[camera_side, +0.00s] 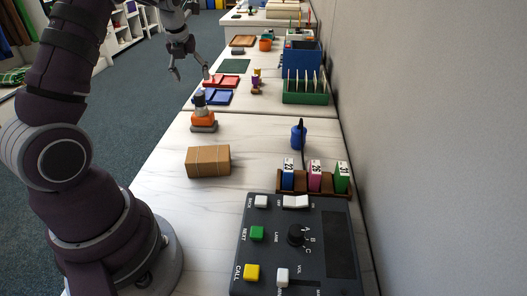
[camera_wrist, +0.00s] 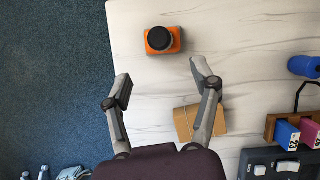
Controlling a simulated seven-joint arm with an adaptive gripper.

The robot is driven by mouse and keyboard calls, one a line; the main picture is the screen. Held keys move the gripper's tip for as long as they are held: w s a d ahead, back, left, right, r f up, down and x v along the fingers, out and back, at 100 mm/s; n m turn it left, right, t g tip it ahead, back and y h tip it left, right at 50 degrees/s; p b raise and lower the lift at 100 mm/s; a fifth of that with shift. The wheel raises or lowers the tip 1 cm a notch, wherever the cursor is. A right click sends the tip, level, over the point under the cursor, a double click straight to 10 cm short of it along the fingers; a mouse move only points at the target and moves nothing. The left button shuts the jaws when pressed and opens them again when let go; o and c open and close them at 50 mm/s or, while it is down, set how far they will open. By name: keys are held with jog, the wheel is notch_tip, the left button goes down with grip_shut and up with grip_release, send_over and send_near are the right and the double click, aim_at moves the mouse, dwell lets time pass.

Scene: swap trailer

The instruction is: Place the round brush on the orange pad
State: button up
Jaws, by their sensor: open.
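An orange block-like pad (camera_side: 203,117) sits on a grey base near the left edge of the white table. It also shows in the wrist view (camera_wrist: 174,47). A round piece with a dark top and paler sides (camera_side: 199,100), likely the round brush, stands upright on the orange pad. From above its black round top (camera_wrist: 159,39) covers much of the pad. My gripper (camera_side: 191,77) is open and empty, raised above the table. In the wrist view my gripper (camera_wrist: 163,76) has its fingers spread, with the orange pad beyond the fingertips.
A cardboard box (camera_side: 208,161) lies nearer on the table. A blue bottle-like thing (camera_side: 298,134), a brown rack of numbered cards (camera_side: 314,183) and a grey button panel (camera_side: 300,245) stand to the right. Red and blue trays and a green rack (camera_side: 306,98) are farther back.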

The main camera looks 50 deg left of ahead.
jog(key=s+d+r+n+t+h, duration=0.1)
jog(key=d+r+n+h, duration=0.15)
jog(key=d+n, duration=0.4)
jog(key=d+r+n+t+h, duration=0.1)
jog(key=d+r+n, duration=0.35)
jog(key=d, duration=0.35)
jog(key=s+d+f+n, duration=0.1)
jog(key=s+d+n, duration=0.8)
jog(key=n, duration=0.5)
jog(key=shift+s+d+f+t, duration=0.15)
jog(key=shift+s+d+t, duration=0.25)
jog(key=shift+d, duration=0.55)
